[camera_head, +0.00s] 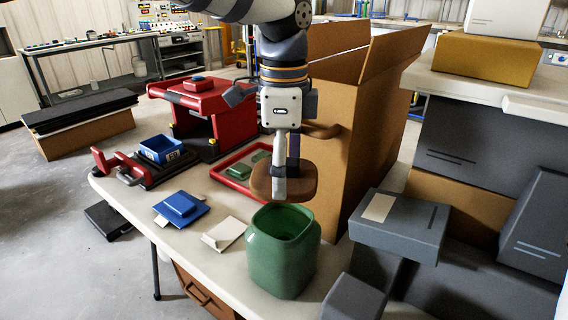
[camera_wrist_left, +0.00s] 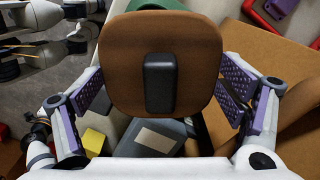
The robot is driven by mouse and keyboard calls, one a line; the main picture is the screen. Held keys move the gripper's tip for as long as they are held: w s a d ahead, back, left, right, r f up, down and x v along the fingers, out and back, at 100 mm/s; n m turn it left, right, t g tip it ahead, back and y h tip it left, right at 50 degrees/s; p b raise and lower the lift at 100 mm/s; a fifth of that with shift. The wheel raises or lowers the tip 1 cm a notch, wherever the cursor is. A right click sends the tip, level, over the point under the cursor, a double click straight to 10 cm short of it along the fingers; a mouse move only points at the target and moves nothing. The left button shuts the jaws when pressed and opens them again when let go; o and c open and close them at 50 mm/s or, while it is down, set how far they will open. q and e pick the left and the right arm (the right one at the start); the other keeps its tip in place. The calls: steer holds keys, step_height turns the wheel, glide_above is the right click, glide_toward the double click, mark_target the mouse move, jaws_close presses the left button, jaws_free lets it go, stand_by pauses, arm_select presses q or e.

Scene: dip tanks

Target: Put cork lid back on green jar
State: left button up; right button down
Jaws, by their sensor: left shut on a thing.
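The brown cork lid (camera_head: 304,184) is in my left gripper (camera_head: 283,176), hanging above and a little behind the green jar's mouth in the head view. The gripper is shut on the lid. In the left wrist view the lid (camera_wrist_left: 160,35) fills the middle, a finger at each side and a black knob on its face. The green jar (camera_head: 280,262) stands upright and open on the table. Only a strip of green jar (camera_wrist_left: 160,4) shows behind the lid in the wrist view. The lid and jar look apart. My right gripper is not identifiable.
A tall open cardboard box (camera_head: 350,130) stands right behind the jar. Grey boxes (camera_head: 400,222) are close on the right. A red tray (camera_head: 236,170), a blue lid (camera_head: 181,207) and a cream lid (camera_head: 223,233) lie on the pale table (camera_head: 215,262).

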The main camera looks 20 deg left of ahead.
arm_select(q)
steer(key=f, duration=0.4)
steer(key=shift+s+f, duration=0.1)
steer(key=shift+s, duration=0.2)
steer(key=shift+f, duration=0.85)
steer(key=shift+f, duration=0.15)
stand_by(0.9)
steer(key=o, duration=0.9)
steer(key=shift+o, duration=0.2)
steer(key=shift+r, duration=3.55)
